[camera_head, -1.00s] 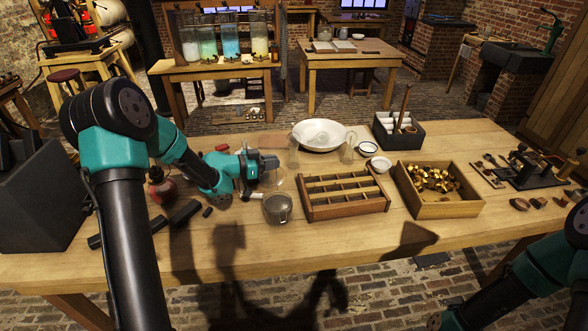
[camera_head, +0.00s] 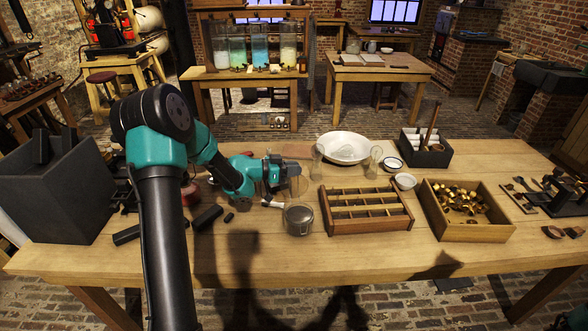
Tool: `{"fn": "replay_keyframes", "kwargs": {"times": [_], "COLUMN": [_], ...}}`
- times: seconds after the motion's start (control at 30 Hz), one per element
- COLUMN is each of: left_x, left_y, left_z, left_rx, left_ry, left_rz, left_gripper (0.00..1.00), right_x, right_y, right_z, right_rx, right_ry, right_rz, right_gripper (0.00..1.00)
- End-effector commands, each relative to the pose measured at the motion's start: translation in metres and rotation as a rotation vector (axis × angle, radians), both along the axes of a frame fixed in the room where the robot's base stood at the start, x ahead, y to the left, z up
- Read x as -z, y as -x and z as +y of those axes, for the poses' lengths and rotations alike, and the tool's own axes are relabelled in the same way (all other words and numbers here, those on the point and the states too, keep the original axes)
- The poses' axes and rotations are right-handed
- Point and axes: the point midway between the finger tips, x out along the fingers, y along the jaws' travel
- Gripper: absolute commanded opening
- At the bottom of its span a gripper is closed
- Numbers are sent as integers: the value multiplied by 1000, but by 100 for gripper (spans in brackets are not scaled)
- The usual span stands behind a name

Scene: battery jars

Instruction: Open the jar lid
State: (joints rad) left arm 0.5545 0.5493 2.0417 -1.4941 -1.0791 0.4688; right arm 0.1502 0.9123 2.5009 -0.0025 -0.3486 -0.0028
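A small clear glass jar (camera_head: 299,220) stands upright on the wooden table, left of the divided wooden tray. My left gripper (camera_head: 289,172) is just behind and above it, pointing right. A faint, round, clear glass shape (camera_head: 298,187) shows at the fingertips; it may be a lid, but I cannot tell whether the fingers hold it. The finger gap is too small to make out. My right gripper is out of view.
The divided wooden tray (camera_head: 325,214) lies right of the jar, and a wooden box (camera_head: 470,233) of brass pieces is farther right. Clear glasses (camera_head: 317,160) and a white bowl (camera_head: 344,147) stand behind. Dark cylinders (camera_head: 207,217) lie to the left. The front table strip is clear.

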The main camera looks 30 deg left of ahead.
Motion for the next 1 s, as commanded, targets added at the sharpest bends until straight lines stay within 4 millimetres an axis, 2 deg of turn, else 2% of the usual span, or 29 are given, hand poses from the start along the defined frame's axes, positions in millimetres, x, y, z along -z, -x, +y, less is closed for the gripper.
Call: {"fn": "replay_keyframes", "kwargs": {"times": [0.03,0.13,0.57,0.77,1.0], "left_x": [0,-1,-2,-7,-13], "left_y": [0,0,7,27,61], "left_z": [0,1,8,28,60], "left_rx": [-1,-1,-4,-6,-6], "left_ry": [0,-1,-2,-1,-3], "left_rz": [-1,-2,-3,-3,-3], "left_gripper": [22,31,32,32,32], "right_x": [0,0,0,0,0], "right_y": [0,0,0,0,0], "right_z": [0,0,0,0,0], "right_rx": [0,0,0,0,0], "right_ry": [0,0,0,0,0], "right_rz": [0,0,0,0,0], "right_gripper": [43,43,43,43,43]}}
